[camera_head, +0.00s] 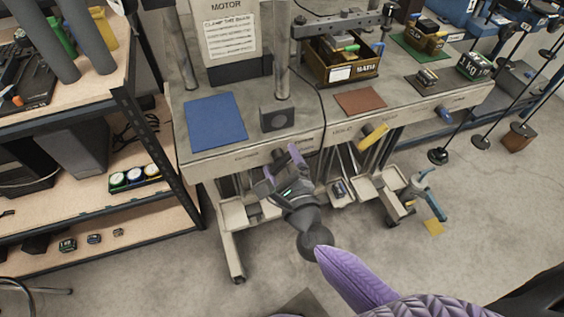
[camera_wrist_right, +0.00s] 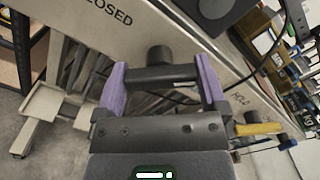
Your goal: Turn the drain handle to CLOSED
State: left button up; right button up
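The frame's front edge carries several levers. A dark handle with a round hub (camera_wrist_right: 159,56) shows in the right wrist view, just beyond my right fingertips. The word CLOSED is printed on the panel to its left. My right gripper (camera_head: 282,163) is at the front edge of the grey bench in the head view, hiding most of this handle. In the wrist view the purple fingers of my right gripper (camera_wrist_right: 160,80) stand wide apart, with a dark bar between them; I cannot tell whether they touch it. My left gripper is not in view.
A yellow handle (camera_head: 374,136) and a blue handle (camera_head: 444,114) stick out farther right along the bench front (camera_head: 225,163). Grey trays (camera_head: 233,214) hang below. A shelf (camera_head: 150,215) stands at the left. The floor in front is mostly clear.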

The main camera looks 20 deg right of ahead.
jog(key=shift+c, duration=1.4)
jog(key=shift+n, duration=0.3)
jog(key=n+p, duration=0.1)
jog(key=n, duration=0.1)
jog(key=shift+n, duration=0.4)
jog(key=n+p, duration=0.1)
jog(key=n, duration=0.3)
jog(key=shift+n+p, duration=0.3)
jog(key=shift+p, duration=0.05)
jog(key=n+p, duration=0.1)
jog(key=n, duration=0.4)
jog(key=shift+p, duration=0.3)
jog(key=shift+f+n+p, duration=0.1)
jog(key=shift+n+p, duration=0.4)
jog(key=shift+n, duration=1.9)
